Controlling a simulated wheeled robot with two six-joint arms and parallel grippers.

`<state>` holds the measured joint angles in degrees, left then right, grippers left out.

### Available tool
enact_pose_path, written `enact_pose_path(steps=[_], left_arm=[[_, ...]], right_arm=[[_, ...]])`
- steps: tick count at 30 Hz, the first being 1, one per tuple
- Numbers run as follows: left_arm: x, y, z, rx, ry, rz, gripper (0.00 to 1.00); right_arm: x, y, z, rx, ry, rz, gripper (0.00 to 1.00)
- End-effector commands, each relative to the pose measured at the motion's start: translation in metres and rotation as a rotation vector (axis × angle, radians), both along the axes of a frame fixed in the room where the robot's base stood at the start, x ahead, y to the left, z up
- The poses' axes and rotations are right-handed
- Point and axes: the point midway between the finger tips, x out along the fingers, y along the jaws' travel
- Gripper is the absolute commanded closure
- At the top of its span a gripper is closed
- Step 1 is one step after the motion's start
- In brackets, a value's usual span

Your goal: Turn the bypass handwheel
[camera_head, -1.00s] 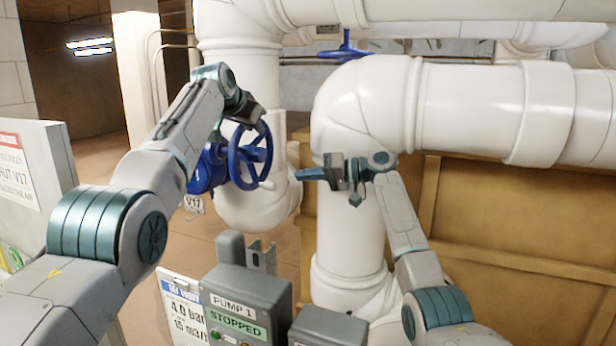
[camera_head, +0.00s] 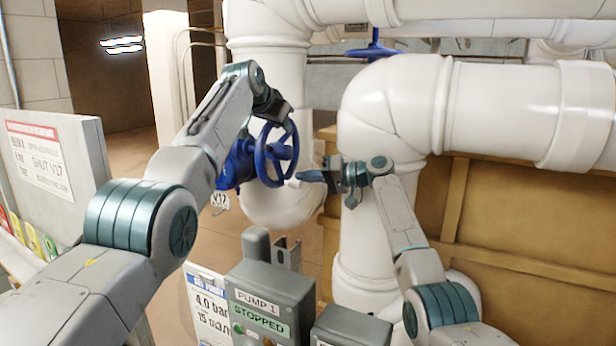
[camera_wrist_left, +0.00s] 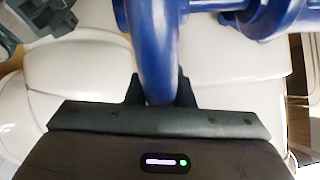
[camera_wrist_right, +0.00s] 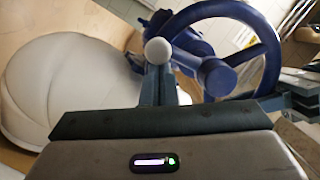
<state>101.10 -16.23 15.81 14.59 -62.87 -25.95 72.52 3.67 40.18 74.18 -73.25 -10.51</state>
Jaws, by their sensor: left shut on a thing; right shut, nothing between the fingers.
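A blue handwheel (camera_head: 262,168) with a white knob (camera_head: 294,183) on its rim stands on a blue valve by a white pipe. A tag (camera_head: 220,200) reading V17 hangs below the valve. My left gripper (camera_head: 274,112) is shut on the top of the wheel's rim; the left wrist view shows the blue rim (camera_wrist_left: 158,45) between its fingers. My right gripper (camera_head: 304,177) is shut and empty, its tips close to the knob. In the right wrist view the knob (camera_wrist_right: 158,50) appears just past the fingertips; I cannot tell whether they touch.
A second blue handwheel (camera_head: 375,50) sits higher, behind the pipes. A large white pipe elbow (camera_head: 385,100) stands right of my right gripper. A grey pump box (camera_head: 272,290) marked PUMP 1 STOPPED stands below. A sign panel (camera_head: 45,160) mentioning V17 is at left.

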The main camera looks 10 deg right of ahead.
Motion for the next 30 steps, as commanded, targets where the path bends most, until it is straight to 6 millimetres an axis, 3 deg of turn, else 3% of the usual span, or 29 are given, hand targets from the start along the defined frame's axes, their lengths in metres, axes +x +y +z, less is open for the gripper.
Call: enact_pose_path(steps=[9,10,13,30], left_arm=[[0.0002,0.0003,0.0023,0.0,-0.006,0.0,1.0],[0.0001,0.0003,0.002,-0.001,-0.006,-0.001,0.75],[0.0001,0.0002,0.0014,-0.001,-0.004,0.0,0.57],[-0.0071,0.0038,0.0069,-0.002,-0.002,-0.003,0.57]], right_arm=[[-0.005,0.0047,-0.0076,0.011,0.03,0.01,1.0],[-0.0051,0.0048,-0.008,0.011,0.03,0.01,1.0],[-0.005,0.0048,-0.0085,0.011,0.03,0.01,1.0],[-0.0045,0.004,-0.0046,0.013,0.023,0.007,1.0]])
